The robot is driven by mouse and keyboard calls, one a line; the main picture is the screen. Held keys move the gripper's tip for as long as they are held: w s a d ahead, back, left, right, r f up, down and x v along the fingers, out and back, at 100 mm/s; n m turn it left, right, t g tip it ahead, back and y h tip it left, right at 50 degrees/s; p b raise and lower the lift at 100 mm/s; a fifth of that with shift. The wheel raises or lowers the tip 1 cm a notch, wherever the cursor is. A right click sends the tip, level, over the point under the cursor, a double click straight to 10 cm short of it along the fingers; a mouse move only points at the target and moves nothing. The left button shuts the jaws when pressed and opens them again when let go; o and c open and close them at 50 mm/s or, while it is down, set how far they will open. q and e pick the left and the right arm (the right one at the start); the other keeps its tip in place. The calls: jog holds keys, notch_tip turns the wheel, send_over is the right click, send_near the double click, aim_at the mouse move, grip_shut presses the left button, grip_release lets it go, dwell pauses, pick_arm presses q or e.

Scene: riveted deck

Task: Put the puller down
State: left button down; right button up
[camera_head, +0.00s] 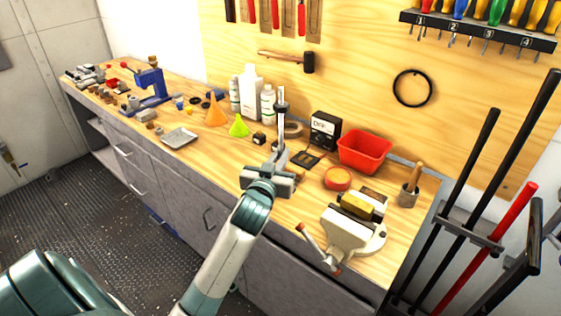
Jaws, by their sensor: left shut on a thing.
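The puller (281,122) is a grey metal tool with a tall, narrow shaft and a wider collar. It stands roughly upright in my left gripper (276,158). My left gripper is shut on its lower part, over the front half of the wooden workbench (220,152). The gripper and wrist hide the puller's lower end, so I cannot tell whether it touches the bench top. My right gripper is not in view.
Behind the puller stand white bottles (250,92), a tape roll (292,129) and a black meter box (324,131). A red bin (364,151), red round tin (338,178) and vise (352,228) are right. A metal tray (179,137) lies left; bare wood separates it from the gripper.

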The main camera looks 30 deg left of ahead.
pick_arm(q)
jog(key=w+a+f, duration=0.1)
jog(key=w+f, duration=0.1)
jog(key=w, duration=0.1)
jog(key=w+a+f, duration=0.1)
jog(key=shift+w+a+p, duration=0.2)
jog(key=shift+a+p, duration=0.1)
jog(key=shift+p, duration=0.1)
jog(key=shift+r, duration=0.1)
notch_tip(320, 180, down, 4)
jog(key=shift+f+p, duration=0.1)
jog(key=shift+p, duration=0.4)
jog(key=c, duration=2.2)
grip_release()
jog(key=shift+f, duration=0.15)
jog(key=o, duration=0.4)
jog(key=shift+s, duration=0.1)
jog(key=shift+c, duration=0.2)
